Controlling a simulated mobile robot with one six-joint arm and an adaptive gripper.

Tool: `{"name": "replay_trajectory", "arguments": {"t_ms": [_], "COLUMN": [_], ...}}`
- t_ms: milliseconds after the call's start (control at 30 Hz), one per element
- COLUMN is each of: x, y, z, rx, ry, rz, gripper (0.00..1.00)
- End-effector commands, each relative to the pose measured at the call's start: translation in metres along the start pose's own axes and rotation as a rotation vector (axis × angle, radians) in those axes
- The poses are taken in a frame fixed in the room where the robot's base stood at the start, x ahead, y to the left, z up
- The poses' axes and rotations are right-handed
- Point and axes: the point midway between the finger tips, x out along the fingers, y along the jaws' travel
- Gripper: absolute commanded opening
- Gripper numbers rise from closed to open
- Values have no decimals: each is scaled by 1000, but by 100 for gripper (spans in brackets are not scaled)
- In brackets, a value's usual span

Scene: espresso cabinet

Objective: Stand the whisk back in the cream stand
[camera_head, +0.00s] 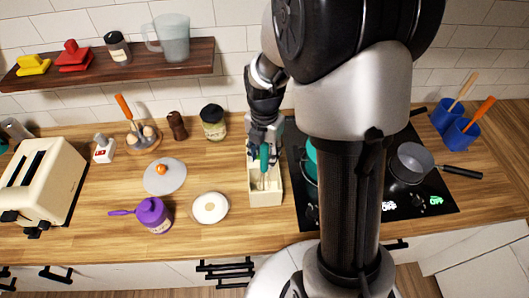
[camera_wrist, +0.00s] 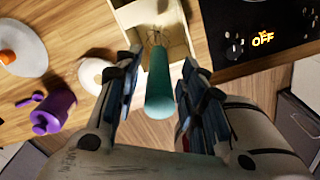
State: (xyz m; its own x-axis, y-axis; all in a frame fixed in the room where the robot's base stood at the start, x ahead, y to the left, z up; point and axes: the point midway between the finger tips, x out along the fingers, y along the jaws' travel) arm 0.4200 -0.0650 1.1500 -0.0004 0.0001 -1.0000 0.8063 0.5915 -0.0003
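The whisk has a teal handle (camera_head: 264,158) and a wire head. In the wrist view its handle (camera_wrist: 159,85) points toward me and its wires reach down toward the inside of the cream stand (camera_wrist: 180,50). In the head view the cream stand (camera_head: 266,199) is a box-like holder on the counter. My gripper (camera_wrist: 158,100) is open, with one finger on each side of the handle and a gap showing on both sides. I cannot tell whether the wires touch the stand's floor. My arm covers part of the head view.
A black cooktop (camera_head: 430,195) with a grey pan (camera_head: 411,160) lies to the right. A small white dish (camera_head: 210,208), a purple pot (camera_head: 152,215) and a grey lid (camera_head: 165,177) lie to the left. A wooden shelf (camera_head: 110,66) hangs above. Free counter shows in front of the stand.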

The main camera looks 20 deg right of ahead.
Motion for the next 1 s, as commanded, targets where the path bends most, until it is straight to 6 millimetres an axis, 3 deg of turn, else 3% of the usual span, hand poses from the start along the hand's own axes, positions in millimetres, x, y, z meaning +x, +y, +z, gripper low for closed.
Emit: {"name": "replay_trajectory", "arguments": {"t_ms": [167, 600, 800, 1000], "x": [-12, -101, -122, -147], "y": [1, 1, 0, -8], "z": [1, 1, 0, -18], "rx": [0, 0, 4, 220], "ry": [-2, -3, -2, -30], "rz": [2, 3, 2, 37], "gripper": [38, 38, 38, 38]}}
